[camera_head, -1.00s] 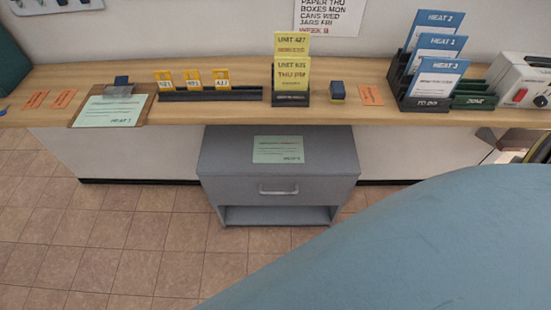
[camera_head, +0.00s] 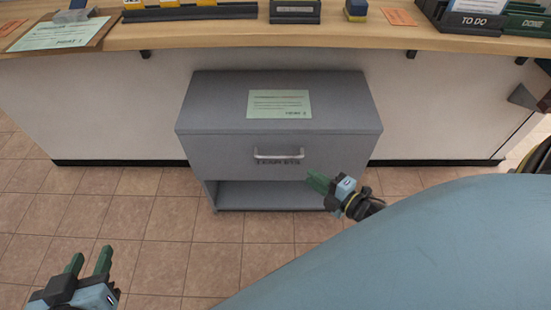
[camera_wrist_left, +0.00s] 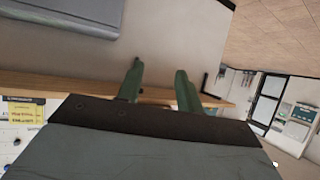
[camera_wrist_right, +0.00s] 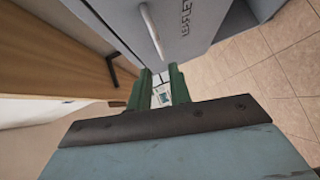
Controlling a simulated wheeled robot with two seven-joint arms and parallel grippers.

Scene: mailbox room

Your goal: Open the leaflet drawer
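The leaflet drawer (camera_head: 225,156) is the grey front of a low cabinet, and it looks closed. Its pale bar handle (camera_head: 279,154) sits mid-front, above dark lettering. The handle (camera_wrist_right: 152,30) also shows in the right wrist view beside the lettering, beyond the fingertips. My right gripper (camera_head: 318,182) is in front of the cabinet, right of and lower than the handle, apart from it. Its green fingers (camera_wrist_right: 160,80) stand apart with nothing between them. My left gripper (camera_head: 88,263) is open and empty at lower left, well away from the drawer.
A green paper (camera_head: 279,104) lies on the cabinet top (camera_head: 215,105). Below the drawer is an open shelf (camera_head: 265,195). A wooden counter (camera_head: 365,38) with holders runs above and behind the cabinet. The tiled floor (camera_head: 180,230) in front is clear.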

